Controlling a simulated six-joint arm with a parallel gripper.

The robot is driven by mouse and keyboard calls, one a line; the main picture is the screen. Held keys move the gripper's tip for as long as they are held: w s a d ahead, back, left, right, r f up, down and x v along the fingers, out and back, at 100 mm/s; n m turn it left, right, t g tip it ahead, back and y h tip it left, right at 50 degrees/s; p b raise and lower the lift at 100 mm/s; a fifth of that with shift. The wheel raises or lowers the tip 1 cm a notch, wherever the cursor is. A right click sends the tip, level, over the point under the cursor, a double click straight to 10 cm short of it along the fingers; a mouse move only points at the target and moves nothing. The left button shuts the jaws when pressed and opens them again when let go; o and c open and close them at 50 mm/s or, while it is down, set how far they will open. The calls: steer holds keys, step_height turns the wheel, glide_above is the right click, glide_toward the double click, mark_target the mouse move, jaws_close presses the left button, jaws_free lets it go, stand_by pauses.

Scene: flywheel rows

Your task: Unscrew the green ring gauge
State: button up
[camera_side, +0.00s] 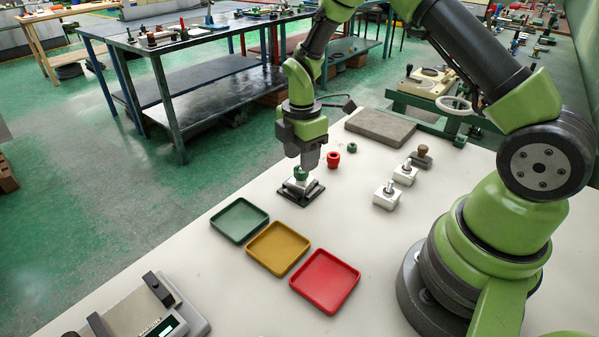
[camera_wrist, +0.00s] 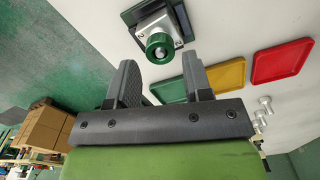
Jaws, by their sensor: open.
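The green ring gauge (camera_side: 301,173) sits upright on a threaded stud on a white block (camera_side: 297,185), which stands in a dark fixture (camera_side: 316,194). In the wrist view the green ring gauge (camera_wrist: 160,46) shows the stud's end in its middle. My gripper (camera_side: 308,163) is just above the ring in the side view, pointing down. In the wrist view my gripper (camera_wrist: 159,64) is open, with empty space between its two fingers, and the ring lies just beyond the fingertips. I cannot tell any contact. A smaller-looking second green ring (camera_side: 352,147) lies farther back.
A red ring (camera_side: 333,160) stands right of the fixture. Green (camera_side: 239,220), yellow (camera_side: 278,248) and red (camera_side: 325,281) trays lie empty in front. White blocks with studs (camera_side: 387,195), a brown-topped knob (camera_side: 421,157) and a grey slab (camera_side: 380,127) stand right and behind.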

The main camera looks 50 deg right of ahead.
steer(key=m, duration=0.6)
steer(key=shift+m, duration=0.3)
steer(key=m, duration=2)
steer(key=shift+f, duration=0.15)
steer(key=shift+f, duration=1.4)
steer(key=c, duration=0.7)
steer(key=n, duration=0.5)
